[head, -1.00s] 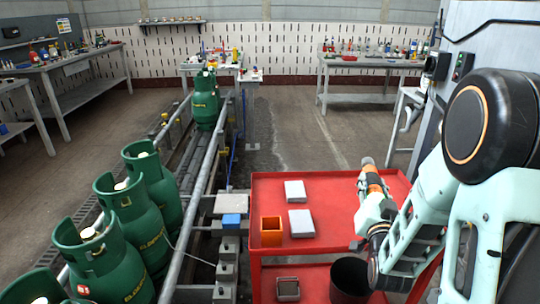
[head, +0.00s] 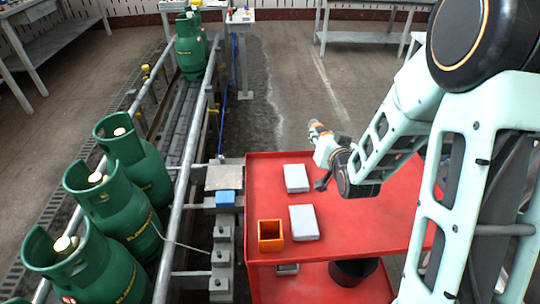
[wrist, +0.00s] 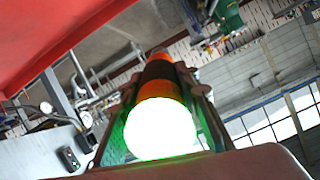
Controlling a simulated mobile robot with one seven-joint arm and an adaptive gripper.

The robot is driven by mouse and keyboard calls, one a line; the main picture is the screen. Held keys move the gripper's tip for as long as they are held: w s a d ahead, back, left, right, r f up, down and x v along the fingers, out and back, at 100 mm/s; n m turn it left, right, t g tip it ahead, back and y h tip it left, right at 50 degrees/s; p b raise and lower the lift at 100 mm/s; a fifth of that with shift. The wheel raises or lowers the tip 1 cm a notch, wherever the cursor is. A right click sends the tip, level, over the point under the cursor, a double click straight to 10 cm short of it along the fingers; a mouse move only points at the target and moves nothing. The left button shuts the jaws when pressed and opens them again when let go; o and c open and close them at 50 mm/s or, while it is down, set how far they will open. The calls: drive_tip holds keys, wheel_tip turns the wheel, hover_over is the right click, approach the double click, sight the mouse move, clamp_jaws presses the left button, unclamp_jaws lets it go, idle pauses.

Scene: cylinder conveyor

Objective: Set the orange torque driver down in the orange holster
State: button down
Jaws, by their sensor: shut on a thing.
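The orange holster (head: 270,245) is an open, square-topped box near the front left corner of the red cart top; it looks empty. My gripper (head: 323,146) is above the far side of the cart, beyond the holster and to its right. It is shut on the orange torque driver (head: 317,128), whose orange-and-grey end sticks out past the fingers, away from me. In the wrist view the driver (wrist: 158,85) shows orange and black bands and a glowing white end with a green rim, between the fingers. The holster is not in the wrist view.
Two grey-white boxes (head: 296,178) (head: 304,222) lie on the red cart top (head: 370,225), beyond and beside the holster. A dark bin (head: 352,271) stands on the lower shelf. Green gas cylinders (head: 112,210) line the conveyor at left. The right of the cart top is bare.

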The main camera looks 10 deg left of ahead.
drive_tip(key=s+a+r+n+g+p, duration=0.2)
drive_tip(key=s+a+n+g+p, duration=0.5)
drive_tip(key=s+a+g, duration=0.4)
drive_tip(key=s+r+n+g+h+p, duration=0.1)
drive_tip(key=s+r+p, duration=0.2)
drive_tip(key=s, duration=0.4)
drive_tip(key=s+r+n+g+h+p, duration=0.1)
drive_tip(key=s+r+n+h+p, duration=0.1)
drive_tip(key=s+r+p, duration=0.2)
drive_tip(key=s, duration=0.3)
drive_tip(key=shift+s+d, duration=0.3)
drive_tip(key=shift+r, duration=0.1)
drive_tip(key=shift+f+b, duration=1.85)
drive_tip(key=shift+f, duration=0.6)
